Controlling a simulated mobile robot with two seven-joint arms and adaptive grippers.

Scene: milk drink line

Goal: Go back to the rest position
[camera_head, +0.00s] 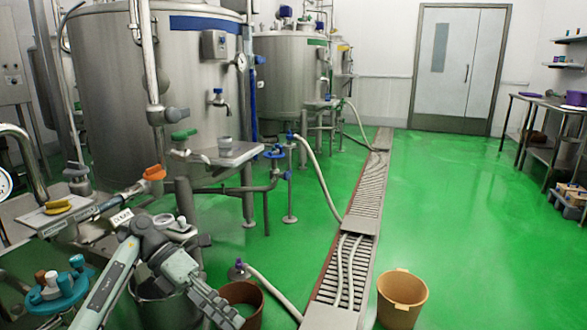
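My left arm comes in at the lower left, bends, and points down to the right. Its gripper (226,314) is at the bottom of the view, in front of a metal bucket (150,312) and beside a brown bucket (247,292). The fingers are seen from the side and small, so I cannot tell if they are open or shut. I see nothing clearly held. My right arm and gripper are not in view.
A tan bucket (402,298) stands on the green floor right of the drain grate (364,205). A small grey cup (225,146) stands on a metal shelf (205,156) by the large tank (180,90). A blue-topped holder (62,297) is left of my arm.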

